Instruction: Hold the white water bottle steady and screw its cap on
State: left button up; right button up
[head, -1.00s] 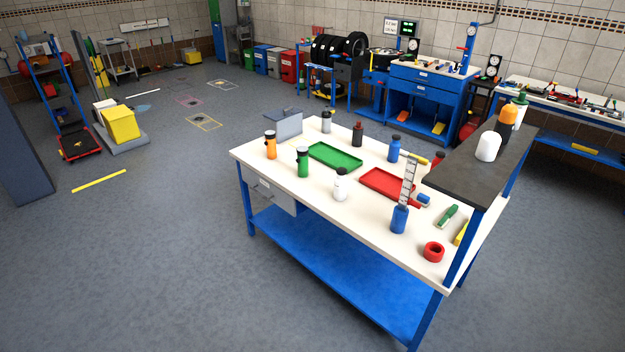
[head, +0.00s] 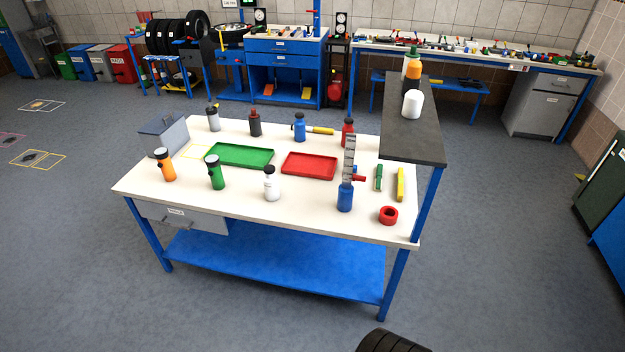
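The white water bottle (head: 271,187) stands upright near the front middle of the white-topped workbench (head: 318,216). A dark piece (head: 269,169) shows at its top; I cannot tell whether this is the cap or how it is seated. No separate loose cap for it can be made out. Neither of my grippers is in the head view, and nothing touches the bottle.
Green (head: 216,172) and orange (head: 166,166) bottles stand to its left, a blue bottle (head: 344,197) and red ring (head: 388,215) to its right. Green (head: 240,155) and red (head: 309,165) trays lie behind. A raised dark shelf (head: 413,143) overhangs the right end. Floor in front is mostly clear.

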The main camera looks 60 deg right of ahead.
aim_at(271, 182)
jog(key=z, duration=0.95)
jog(key=i, duration=0.85)
jog(key=z, duration=0.8)
